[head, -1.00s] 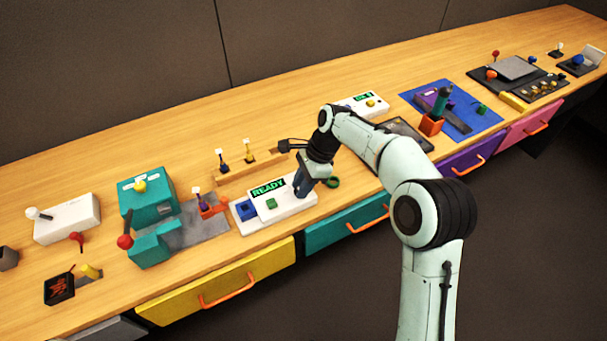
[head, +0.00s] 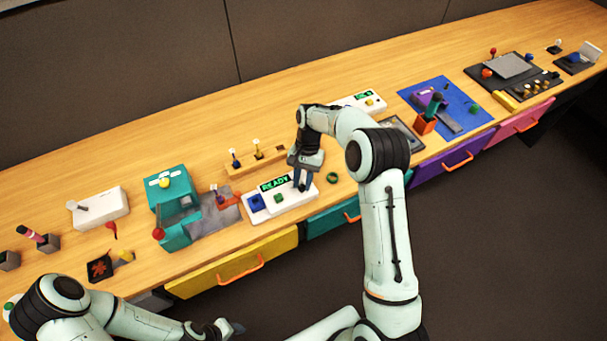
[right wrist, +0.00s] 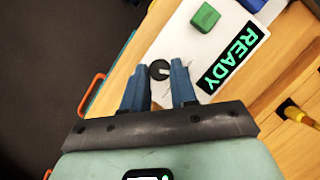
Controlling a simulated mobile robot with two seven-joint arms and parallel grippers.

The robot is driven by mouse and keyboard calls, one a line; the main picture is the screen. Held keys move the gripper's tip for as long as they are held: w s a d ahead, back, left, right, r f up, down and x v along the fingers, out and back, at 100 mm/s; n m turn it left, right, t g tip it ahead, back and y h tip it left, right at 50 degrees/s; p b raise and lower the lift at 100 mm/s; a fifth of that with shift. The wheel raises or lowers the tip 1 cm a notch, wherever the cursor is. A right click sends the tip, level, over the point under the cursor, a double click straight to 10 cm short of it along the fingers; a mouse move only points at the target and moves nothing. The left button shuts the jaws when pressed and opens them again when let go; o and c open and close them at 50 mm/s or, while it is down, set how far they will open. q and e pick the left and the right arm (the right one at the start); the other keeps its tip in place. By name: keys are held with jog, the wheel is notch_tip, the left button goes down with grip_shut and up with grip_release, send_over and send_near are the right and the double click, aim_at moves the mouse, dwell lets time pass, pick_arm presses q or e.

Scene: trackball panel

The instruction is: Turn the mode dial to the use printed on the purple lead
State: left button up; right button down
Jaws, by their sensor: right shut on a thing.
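The mode dial (right wrist: 159,70) is a small dark round knob with a pale pointer line on a white panel (right wrist: 185,40). The panel also has a green block and a display reading READY. My right gripper (right wrist: 158,86) is shut on the dial, one finger on each side. In the head view my right gripper (head: 302,187) is over the right end of the panel (head: 262,214) and hides the dial. A lead with a purplish body (head: 218,196) and a white tag stands by an orange block; its print is too small to read. My left gripper (head: 230,328) is at the bottom, away from the bench.
A teal machine (head: 170,205) with a red-knobbed lever stands left of the panel. A wooden rack (head: 245,166) with two tagged leads is behind it. A green ring (head: 332,178) lies to the right. Drawers with orange handles line the bench front.

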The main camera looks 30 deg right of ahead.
jog(key=shift+w+a+r+n+h+p, duration=0.15)
jog(key=shift+n+h+p, duration=0.25)
jog(key=shift+n, duration=0.8)
pick_arm(q)
jog(key=shift+w+r, duration=0.85)
jog(key=shift+w, duration=0.25)
pick_arm(e)
jog(key=shift+n+g+h, duration=0.3)
jog(key=shift+n, duration=0.6)
jog(key=c, duration=0.9)
grip_release()
jog(key=v, duration=1.3)
jog(key=shift+w+a, duration=0.1)
jog(key=shift+w, duration=0.05)
